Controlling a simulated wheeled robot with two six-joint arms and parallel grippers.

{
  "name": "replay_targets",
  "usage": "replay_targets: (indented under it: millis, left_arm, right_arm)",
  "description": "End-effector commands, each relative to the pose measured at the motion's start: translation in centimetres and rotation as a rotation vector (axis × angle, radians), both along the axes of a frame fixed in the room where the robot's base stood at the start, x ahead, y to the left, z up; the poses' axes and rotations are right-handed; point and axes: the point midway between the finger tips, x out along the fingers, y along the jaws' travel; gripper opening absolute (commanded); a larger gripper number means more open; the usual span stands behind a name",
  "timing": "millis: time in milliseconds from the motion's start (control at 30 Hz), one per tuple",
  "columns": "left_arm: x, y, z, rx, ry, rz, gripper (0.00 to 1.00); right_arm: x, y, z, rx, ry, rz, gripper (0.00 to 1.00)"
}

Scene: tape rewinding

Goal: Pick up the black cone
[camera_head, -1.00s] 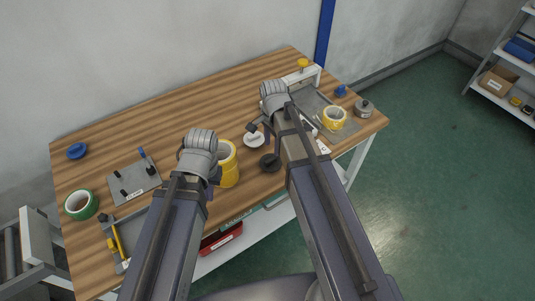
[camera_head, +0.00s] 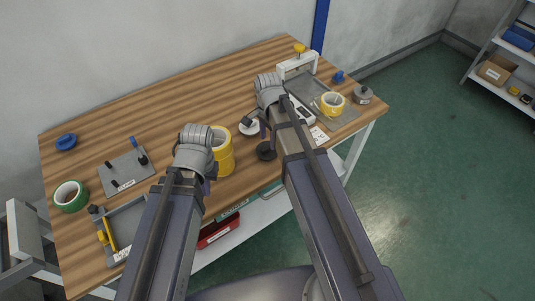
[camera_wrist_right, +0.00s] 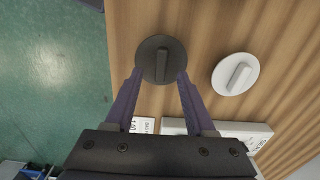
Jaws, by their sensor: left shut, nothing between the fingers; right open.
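The black cone (camera_head: 266,151), a round dark base with an upright ridge, sits near the table's front edge. In the right wrist view the black cone (camera_wrist_right: 160,48) stands at top centre. My right gripper (camera_wrist_right: 160,77) is open, its two fingertips at the left and right near edges of the cone's base, with nothing held. In the head view my right gripper (camera_head: 256,128) is largely hidden by its own arm. My left gripper (camera_head: 196,152) is shut and empty next to the yellow tape rolls; its fingertips are mostly hidden.
A white cone (camera_wrist_right: 235,74) stands right of the black one. Yellow tape rolls (camera_head: 222,158) stand between the arms. A grey tray with yellow tape (camera_head: 332,104) is at the right, a pegged plate (camera_head: 127,172) and green tape (camera_head: 70,196) at the left. The table's back middle is clear.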

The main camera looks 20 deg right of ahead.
Motion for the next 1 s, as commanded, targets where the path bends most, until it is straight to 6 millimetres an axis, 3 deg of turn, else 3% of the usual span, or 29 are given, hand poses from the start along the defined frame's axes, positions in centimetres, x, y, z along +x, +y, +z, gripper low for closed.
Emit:
replay_targets:
  millis: [33,200,533,1000]
  left_arm:
    - [0.0,0.0,-1.3,0.000,0.000,0.000,0.00]
    - [0.0,0.0,-3.3,0.000,0.000,0.000,0.00]
    - [0.0,0.0,-3.4,0.000,0.000,0.000,0.00]
    - [0.0,0.0,-3.4,0.000,0.000,0.000,0.00]
  right_arm:
    - [0.1,0.1,-1.3,0.000,0.000,0.000,0.55]
    - [0.1,0.1,-3.3,0.000,0.000,0.000,0.55]
    - [0.1,0.1,-3.4,0.000,0.000,0.000,0.55]
    - [0.1,0.1,-3.4,0.000,0.000,0.000,0.02]
